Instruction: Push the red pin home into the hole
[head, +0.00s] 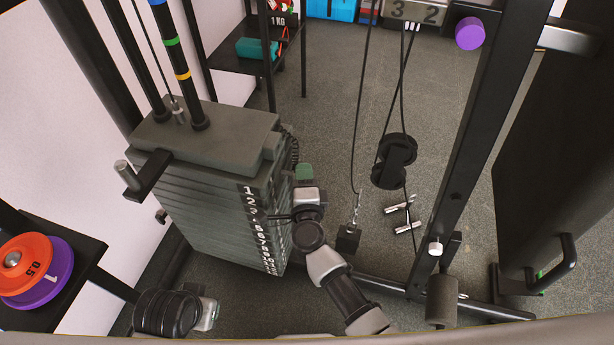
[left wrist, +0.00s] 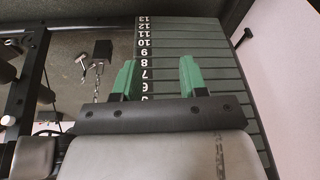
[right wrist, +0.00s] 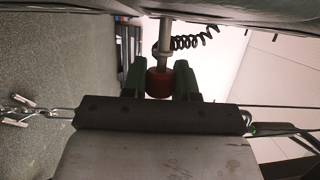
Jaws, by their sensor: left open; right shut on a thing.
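The weight stack (head: 215,210) stands at left in the head view, with white numbers down its front edge. My right gripper (head: 304,172) is beside that numbered face. In the right wrist view, its green fingers (right wrist: 160,72) are shut on the red pin's head (right wrist: 159,84). The pin's silver shaft (right wrist: 166,40) runs from the head toward the dark stack edge, with a length of it bare. The hole is hidden, and I cannot tell how deep the tip sits. My left gripper (left wrist: 157,72) is open and empty, facing the numbered plates (left wrist: 190,50).
A black coiled cord (right wrist: 195,40) hangs beside the pin. A cable with a black block (head: 348,238) hangs right of my right gripper, near a black pulley (head: 395,160) and a dark upright (head: 462,150). Orange and purple discs (head: 30,268) sit at the lower left.

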